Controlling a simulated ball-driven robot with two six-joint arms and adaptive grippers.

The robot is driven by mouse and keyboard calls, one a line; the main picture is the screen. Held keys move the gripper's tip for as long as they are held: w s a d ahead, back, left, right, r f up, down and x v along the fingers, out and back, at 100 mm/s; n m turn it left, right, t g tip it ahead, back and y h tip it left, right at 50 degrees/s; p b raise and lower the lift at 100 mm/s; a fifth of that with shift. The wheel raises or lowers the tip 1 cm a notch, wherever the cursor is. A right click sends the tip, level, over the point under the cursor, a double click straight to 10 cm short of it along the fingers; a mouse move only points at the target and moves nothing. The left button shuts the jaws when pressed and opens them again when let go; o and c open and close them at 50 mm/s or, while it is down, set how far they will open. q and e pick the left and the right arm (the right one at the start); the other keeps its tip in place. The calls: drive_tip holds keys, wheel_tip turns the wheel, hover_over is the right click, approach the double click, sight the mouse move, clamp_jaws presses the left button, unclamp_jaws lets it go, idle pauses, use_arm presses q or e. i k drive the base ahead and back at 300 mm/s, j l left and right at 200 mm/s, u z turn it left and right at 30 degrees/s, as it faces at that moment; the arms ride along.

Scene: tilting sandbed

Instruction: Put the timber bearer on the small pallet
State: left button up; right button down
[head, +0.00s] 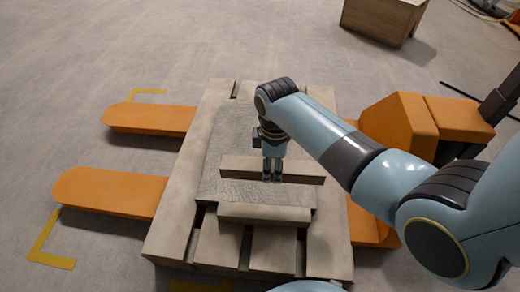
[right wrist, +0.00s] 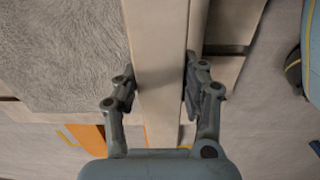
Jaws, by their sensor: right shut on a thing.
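The timber bearer (head: 235,165) is a long pale wooden beam lying crosswise in the head view, above a grey textured slab (head: 222,140). My right gripper (head: 272,178) is shut on it near its middle. In the right wrist view the bearer (right wrist: 162,60) runs between the two fingers (right wrist: 160,95), beside the slab (right wrist: 65,50). I cannot tell whether it touches the slab. The small pallet (head: 180,215) is slatted wood and lies under the slab. My left gripper is not in view.
A second wooden beam (head: 265,214) lies at the slab's near edge. An orange pallet truck (head: 400,128) has forks (head: 110,190) reaching past the pallet to the left. A wooden box (head: 382,20) stands at the back. Yellow corner marks (head: 50,262) lie on the open floor.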

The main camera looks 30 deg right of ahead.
sight(195, 144)
drive_tip(key=i+j, duration=0.2)
drive_tip(key=j, duration=0.15)
drive_tip(key=i+j+z, duration=0.1)
drive_tip(key=j, duration=0.3)
drive_tip(key=i+j, duration=0.2)
drive_tip(key=j, duration=0.15)
drive_tip(key=i+j+z, duration=0.1)
drive_tip(key=j, duration=0.3)
drive_tip(key=i, duration=0.05)
